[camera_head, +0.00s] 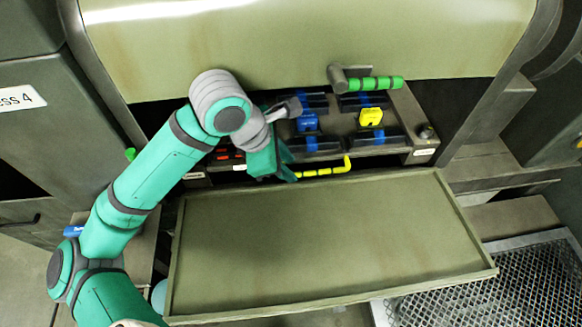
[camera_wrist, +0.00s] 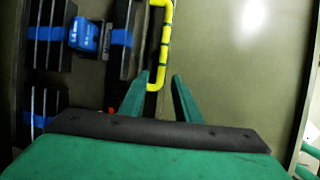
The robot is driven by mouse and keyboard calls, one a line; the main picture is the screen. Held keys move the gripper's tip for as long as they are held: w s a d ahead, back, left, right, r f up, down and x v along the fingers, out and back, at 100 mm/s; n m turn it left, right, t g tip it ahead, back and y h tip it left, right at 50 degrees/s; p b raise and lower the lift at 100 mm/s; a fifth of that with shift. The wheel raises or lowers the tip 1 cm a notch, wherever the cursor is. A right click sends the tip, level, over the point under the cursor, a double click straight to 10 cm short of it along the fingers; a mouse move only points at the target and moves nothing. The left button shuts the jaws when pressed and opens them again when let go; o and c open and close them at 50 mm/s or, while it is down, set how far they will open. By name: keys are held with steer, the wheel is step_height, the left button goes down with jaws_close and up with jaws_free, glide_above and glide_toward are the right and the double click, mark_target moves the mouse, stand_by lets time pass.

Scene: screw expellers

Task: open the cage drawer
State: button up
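A yellow bar handle (camera_head: 325,171) runs along the front of a dark unit (camera_head: 388,152) under the raised olive cover. I take this unit to be the cage drawer; its small labels are too blurred to read. My gripper (camera_head: 290,163) is at the handle's left end. In the wrist view the yellow handle (camera_wrist: 165,45) runs down toward my gripper (camera_wrist: 158,90). The two green fingers are apart, with the handle's bent end between or just beyond their tips. Contact cannot be told.
A wide olive tray panel (camera_head: 320,245) lies just below the handle. Blue block (camera_head: 307,122) and yellow block (camera_head: 370,117) sit on the unit among black parts. A green-gripped lever (camera_head: 375,83) sticks out above. A wire mesh (camera_head: 500,285) is at lower right.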

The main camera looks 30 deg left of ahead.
steer(key=shift+x, duration=1.4)
jaws_close()
